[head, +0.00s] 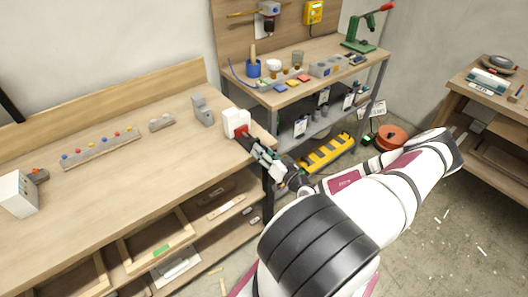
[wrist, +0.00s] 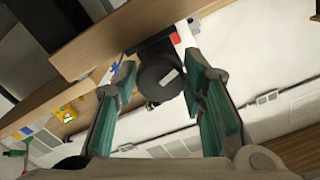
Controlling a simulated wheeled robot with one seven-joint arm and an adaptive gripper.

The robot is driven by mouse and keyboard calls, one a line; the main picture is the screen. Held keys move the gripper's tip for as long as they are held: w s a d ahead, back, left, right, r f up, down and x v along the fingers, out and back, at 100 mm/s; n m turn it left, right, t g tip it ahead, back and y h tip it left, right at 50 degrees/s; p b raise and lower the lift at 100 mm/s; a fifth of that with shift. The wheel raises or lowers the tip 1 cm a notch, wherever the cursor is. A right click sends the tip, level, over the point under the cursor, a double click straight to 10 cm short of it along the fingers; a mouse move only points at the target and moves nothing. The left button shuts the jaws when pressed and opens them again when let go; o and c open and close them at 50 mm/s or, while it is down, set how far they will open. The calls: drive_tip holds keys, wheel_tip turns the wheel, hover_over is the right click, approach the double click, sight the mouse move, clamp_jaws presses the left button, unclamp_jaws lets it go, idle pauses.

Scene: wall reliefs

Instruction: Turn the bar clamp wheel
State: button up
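The bar clamp wheel (wrist: 160,77) is a dark round disc with a small pale mark on its face, in the middle of the wrist view. Behind it are a dark body and a small red part (wrist: 175,38). In the head view, a white block with a red part (head: 237,122) stands at the right end of the near bench, and my gripper (head: 255,147) reaches to it from the right. In the wrist view my gripper's teal-padded fingers (wrist: 160,72) are apart, one on each side of the wheel. A gap shows on the left; contact on the right is unclear.
The near wooden bench (head: 110,185) also holds a grey block (head: 202,110), a strip with coloured knobs (head: 100,148) and a white box (head: 17,193). A second bench (head: 305,85) with small items stands behind my gripper. Open shelves lie below the near bench.

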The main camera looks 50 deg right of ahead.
sight(264, 148)
drive_tip(key=shift+o, duration=1)
wheel_tip(264, 148, up, 9)
drive_tip(key=shift+r, duration=0.55)
